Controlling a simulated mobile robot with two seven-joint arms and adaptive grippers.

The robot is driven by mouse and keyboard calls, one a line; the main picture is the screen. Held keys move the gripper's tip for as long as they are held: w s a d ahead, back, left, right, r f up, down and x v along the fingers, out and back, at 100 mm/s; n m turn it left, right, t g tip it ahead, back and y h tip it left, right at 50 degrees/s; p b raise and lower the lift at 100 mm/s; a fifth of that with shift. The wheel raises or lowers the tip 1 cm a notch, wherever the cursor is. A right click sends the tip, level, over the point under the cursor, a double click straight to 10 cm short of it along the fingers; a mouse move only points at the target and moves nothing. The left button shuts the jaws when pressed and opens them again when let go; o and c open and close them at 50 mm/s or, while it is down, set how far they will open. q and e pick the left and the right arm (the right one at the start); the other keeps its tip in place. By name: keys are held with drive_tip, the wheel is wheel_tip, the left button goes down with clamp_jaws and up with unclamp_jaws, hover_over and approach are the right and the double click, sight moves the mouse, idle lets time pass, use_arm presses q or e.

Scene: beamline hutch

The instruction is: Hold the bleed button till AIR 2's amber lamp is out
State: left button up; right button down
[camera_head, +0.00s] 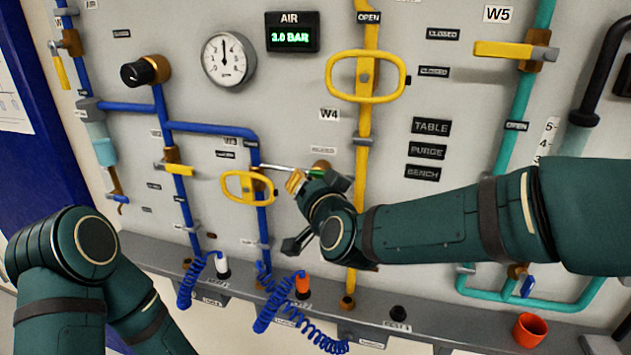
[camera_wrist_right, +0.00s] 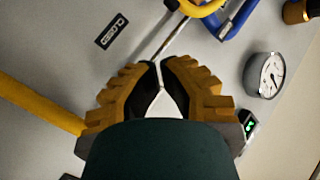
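My right gripper (camera_head: 292,184) is in front of the panel, just right of a small yellow oval handle (camera_head: 250,187) on a blue pipe. In the right wrist view its two fingertips (camera_wrist_right: 160,62) are drawn together, with a small gap behind them. A thin silver rod (camera_head: 285,168) runs from the blue pipe past the fingertips; it also shows in the right wrist view (camera_wrist_right: 167,38). I cannot tell whether the fingers touch it. I cannot make out the bleed button or a lit amber lamp. My left gripper is outside the views.
An AIR display (camera_head: 291,36) with green digits and a round gauge (camera_head: 229,59) are at the top. A large yellow oval handle (camera_head: 366,78) projects above my right arm. Below is a ledge (camera_head: 420,325) with coiled blue hoses (camera_head: 268,310) and an orange cup (camera_head: 529,330).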

drive_tip(key=shift+s, duration=0.15)
drive_tip(key=shift+s+a, duration=0.3)
drive_tip(key=shift+s, duration=0.45)
drive_tip(key=s, duration=0.1)
drive_tip(key=s+a, duration=0.1)
drive_tip(key=s, duration=0.2)
drive_tip(key=shift+s+a, duration=0.3)
drive_tip(key=shift+s, duration=0.1)
